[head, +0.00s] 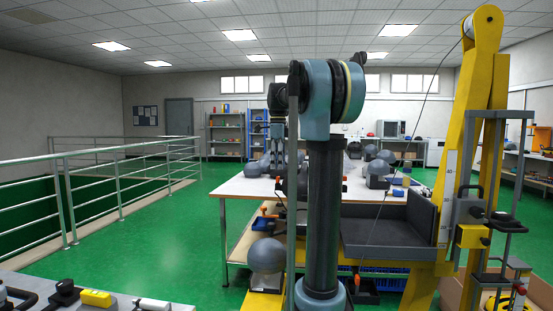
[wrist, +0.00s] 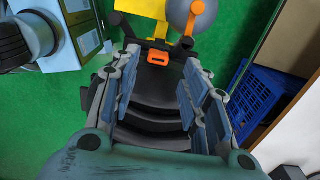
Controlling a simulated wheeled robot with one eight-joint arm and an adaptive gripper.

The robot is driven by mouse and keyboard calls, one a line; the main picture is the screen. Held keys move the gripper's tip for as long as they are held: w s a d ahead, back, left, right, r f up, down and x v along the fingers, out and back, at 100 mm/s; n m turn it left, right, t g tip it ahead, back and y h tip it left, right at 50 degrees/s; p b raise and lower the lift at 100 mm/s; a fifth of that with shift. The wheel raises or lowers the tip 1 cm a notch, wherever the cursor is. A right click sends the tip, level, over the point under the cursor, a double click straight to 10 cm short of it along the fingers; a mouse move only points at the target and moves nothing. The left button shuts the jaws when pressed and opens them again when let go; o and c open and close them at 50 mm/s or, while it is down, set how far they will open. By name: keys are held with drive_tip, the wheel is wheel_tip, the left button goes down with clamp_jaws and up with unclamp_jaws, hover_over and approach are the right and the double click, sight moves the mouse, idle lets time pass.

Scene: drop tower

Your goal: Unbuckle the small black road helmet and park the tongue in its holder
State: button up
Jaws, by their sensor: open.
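In the wrist view my gripper (wrist: 160,85) is open, with its two fingers standing apart on either side of a black, curved, ribbed form (wrist: 152,122). This form looks like the black helmet, but I cannot tell for certain. Just beyond it, between the fingertips, is a small orange piece with a dark slot (wrist: 158,57), which may be the buckle part. No finger visibly touches it. The strap, the tongue and the tongue holder cannot be made out. In the head view my arm hides the gripper and most of this spot.
A blue crate (wrist: 265,105) stands at right. A white-topped table (head: 235,187) and a yellow tower (head: 462,130) stand ahead. Green floor is clear at left.

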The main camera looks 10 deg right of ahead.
drive_tip(key=shift+s+f, duration=0.15)
drive_tip(key=shift+f, duration=2.65)
drive_tip(key=shift+c, duration=0.3)
drive_tip(key=c, duration=0.6)
drive_tip(key=shift+c, duration=0.4)
drive_tip(key=shift+r, duration=0.2)
drive_tip(key=shift+r, duration=1.55)
